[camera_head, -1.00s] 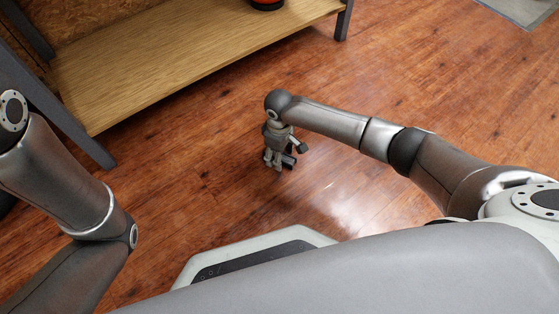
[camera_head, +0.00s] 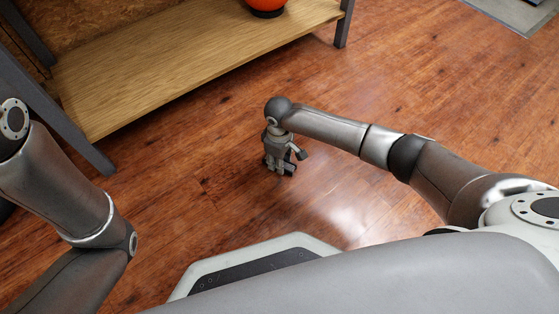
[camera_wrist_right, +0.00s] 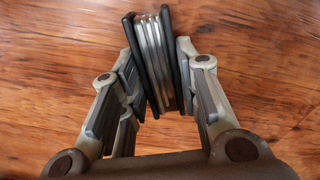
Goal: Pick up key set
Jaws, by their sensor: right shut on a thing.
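The key set (camera_wrist_right: 152,68) shows in the right wrist view as a stack of thin silver pieces between black outer plates, standing on edge between the fingers. My right gripper (camera_wrist_right: 157,62) is shut on it, with one finger against each side. In the head view my right gripper (camera_head: 279,165) points down close to the wooden floor, and the key set is too small and too covered by the fingers to make out clearly. My left arm comes in at the left of the head view, but its gripper is out of view.
A low wooden shelf (camera_head: 180,65) with dark metal legs (camera_head: 342,28) stands at the upper left. An orange round object (camera_head: 265,6) sits on it at the top edge. A grey panel (camera_head: 515,12) lies at the top right. The floor (camera_head: 420,90) right of the shelf is clear.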

